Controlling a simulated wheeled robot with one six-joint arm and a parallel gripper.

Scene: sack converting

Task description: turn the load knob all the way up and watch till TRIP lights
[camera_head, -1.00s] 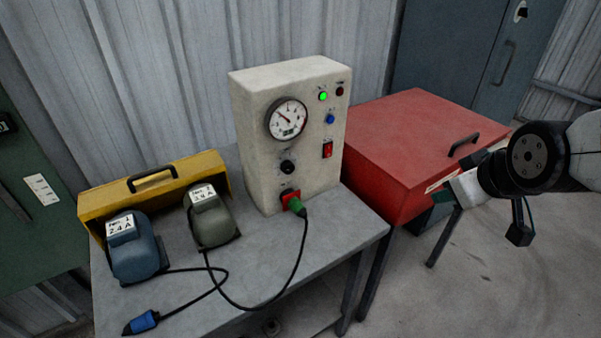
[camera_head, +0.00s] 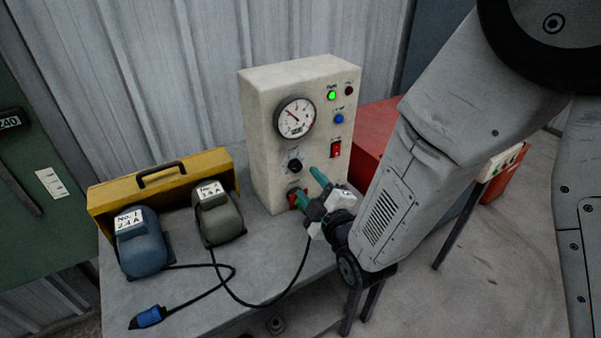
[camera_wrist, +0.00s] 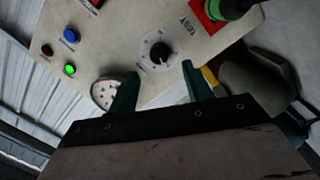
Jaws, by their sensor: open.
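The load knob (camera_head: 294,165) is a black dial on the front of the cream test box (camera_head: 262,150). In the wrist view the knob (camera_wrist: 157,52) sits ahead of and roughly between my fingertips, apart from them. My gripper (camera_head: 309,188) is open and empty, its green fingers in front of the panel, low and right of the knob in the head view; the fingers also show in the wrist view (camera_wrist: 157,82). A dark red lamp (camera_head: 349,91) at the top right is unlit; its label is too small to read. The green lamp (camera_head: 331,96) is lit. The gauge (camera_head: 297,117) needle points upper left.
Below the knob, a green plug (camera_wrist: 236,5) sits in a red socket (camera_wrist: 208,12), its cable hanging down the bench. A blue button (camera_head: 339,118) and red switch (camera_head: 336,149) are on the panel. Two motors (camera_head: 141,246) (camera_head: 218,219) and a yellow case (camera_head: 112,196) stand left.

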